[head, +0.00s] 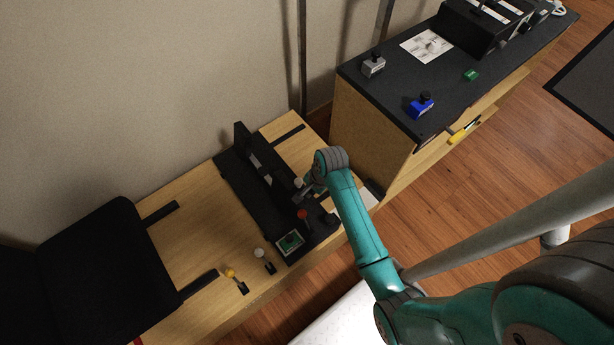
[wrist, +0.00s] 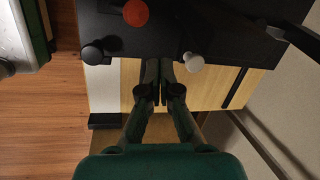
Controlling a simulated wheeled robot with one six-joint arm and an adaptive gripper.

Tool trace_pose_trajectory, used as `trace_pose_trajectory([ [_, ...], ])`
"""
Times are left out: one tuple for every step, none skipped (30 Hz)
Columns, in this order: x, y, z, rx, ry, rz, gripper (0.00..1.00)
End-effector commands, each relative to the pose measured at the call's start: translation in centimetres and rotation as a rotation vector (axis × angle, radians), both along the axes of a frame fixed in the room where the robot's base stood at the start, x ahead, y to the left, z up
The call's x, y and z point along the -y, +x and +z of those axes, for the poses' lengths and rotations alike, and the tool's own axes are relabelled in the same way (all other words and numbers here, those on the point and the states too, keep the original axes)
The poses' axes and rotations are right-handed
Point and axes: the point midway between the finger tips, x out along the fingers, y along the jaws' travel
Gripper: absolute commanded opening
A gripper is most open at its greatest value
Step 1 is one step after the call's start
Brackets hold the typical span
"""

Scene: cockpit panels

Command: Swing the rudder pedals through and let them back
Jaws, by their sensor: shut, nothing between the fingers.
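A long black unit (head: 240,195) lies on the wooden bench, with a raised black bar (head: 262,168) along it. The bar carries small grey parts; I cannot tell for sure which parts are the rudder pedals. My gripper (head: 308,190) is over the unit's right side, fingers shut and empty. In the wrist view the gripper (wrist: 163,68) points at the edge of the black plate (wrist: 190,25). A pale knob (wrist: 193,62) is just right of the fingertips; contact cannot be told. A dark arm (wrist: 292,42) shows at upper right.
A red knob (head: 303,214), a black knob (head: 330,218) and a green-framed panel (head: 290,242) are near the bench front. White (head: 258,252) and yellow (head: 230,273) levers stand left of them. A black seat (head: 105,265) is at left, a cabinet (head: 365,135) at right.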

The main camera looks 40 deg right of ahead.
Motion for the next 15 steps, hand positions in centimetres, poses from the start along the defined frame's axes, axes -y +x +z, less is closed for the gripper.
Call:
trace_pose_trajectory([
  [0.7, 1.1, 0.7, -0.026, 0.016, -0.026, 0.00],
  [1.1, 1.6, 1.1, -0.045, 0.026, -0.040, 0.00],
  [1.5, 2.2, 1.7, -0.071, 0.040, -0.060, 0.00],
  [1.8, 2.7, 2.1, -0.089, 0.051, -0.075, 0.00],
  [2.2, 3.0, 2.5, -0.108, 0.060, -0.090, 0.00],
  [2.6, 3.6, 3.1, -0.132, 0.072, -0.108, 0.00],
  [2.9, 3.9, 3.6, -0.148, 0.080, -0.120, 0.00],
  [3.1, 4.1, 3.9, -0.166, 0.088, -0.132, 0.00],
  [3.4, 4.5, 4.4, -0.182, 0.096, -0.144, 0.00],
  [3.6, 4.6, 4.7, -0.195, 0.101, -0.152, 0.00],
  [3.8, 4.8, 5.0, -0.205, 0.105, -0.159, 0.00],
  [3.9, 4.9, 5.2, -0.216, 0.110, -0.167, 0.00],
  [4.0, 5.0, 5.4, -0.222, 0.112, -0.171, 0.00],
  [4.1, 5.0, 5.4, -0.227, 0.114, -0.174, 0.00],
  [4.1, 5.1, 5.4, -0.231, 0.115, -0.176, 0.00],
])
